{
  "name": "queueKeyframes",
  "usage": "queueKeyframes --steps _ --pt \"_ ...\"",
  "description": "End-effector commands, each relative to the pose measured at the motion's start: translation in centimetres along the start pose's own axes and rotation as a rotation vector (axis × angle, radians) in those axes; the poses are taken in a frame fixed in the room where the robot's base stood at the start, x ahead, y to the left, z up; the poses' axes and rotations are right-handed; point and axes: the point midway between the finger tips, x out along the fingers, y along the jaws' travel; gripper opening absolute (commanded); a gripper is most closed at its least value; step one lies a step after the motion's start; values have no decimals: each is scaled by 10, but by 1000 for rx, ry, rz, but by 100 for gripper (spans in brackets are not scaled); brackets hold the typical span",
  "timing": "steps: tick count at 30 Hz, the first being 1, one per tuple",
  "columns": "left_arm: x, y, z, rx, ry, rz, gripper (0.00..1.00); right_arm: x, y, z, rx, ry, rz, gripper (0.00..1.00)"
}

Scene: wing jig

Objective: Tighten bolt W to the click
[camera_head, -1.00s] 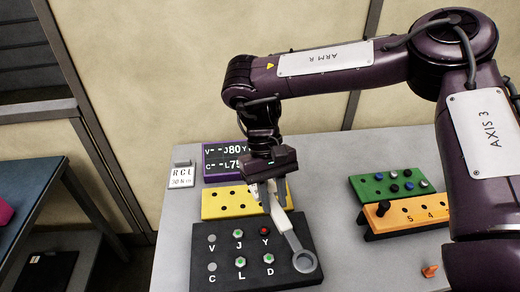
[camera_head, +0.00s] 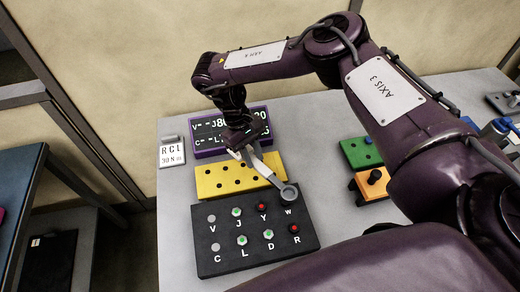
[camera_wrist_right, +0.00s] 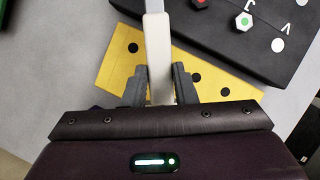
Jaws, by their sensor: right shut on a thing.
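My right gripper (camera_head: 240,150) is shut on the handle of a pale grey wrench (camera_head: 266,170). In the right wrist view the handle (camera_wrist_right: 158,60) runs up between the two dark fingers. The wrench's ring head (camera_head: 290,192) is over the back right corner of the black bolt block (camera_head: 255,255), just behind the letter W. The ring hides bolt W; I cannot tell whether it is seated on it or above it. Bolts R (camera_head: 294,228) and Y (camera_head: 262,205) have red tops. Bolts J, L and D have green tops; V and C are grey. My left gripper is not in view.
A yellow holed block (camera_head: 215,183) lies behind the black block. A purple-framed readout (camera_head: 205,137) stands at the back, partly hidden by my arm. A white "RCL 30 Nm" card (camera_head: 172,152) is to its left. A green block (camera_head: 355,152) and an orange rack (camera_head: 365,192) stand right.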

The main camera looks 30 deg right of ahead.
Motion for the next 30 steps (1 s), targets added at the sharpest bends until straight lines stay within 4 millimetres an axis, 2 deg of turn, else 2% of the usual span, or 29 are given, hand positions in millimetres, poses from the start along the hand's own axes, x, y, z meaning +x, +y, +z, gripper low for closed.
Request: queueKeyframes --steps 1,8,15,30 --pt "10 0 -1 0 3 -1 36 3 -12 -2 -65 2 30 0" --pt "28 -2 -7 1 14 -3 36 4 -48 0 -308 0 143 0" --pt "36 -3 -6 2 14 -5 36 27 -45 -10 -293 0 134 0" --pt "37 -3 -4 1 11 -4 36 31 -45 -12 -292 0 133 0"
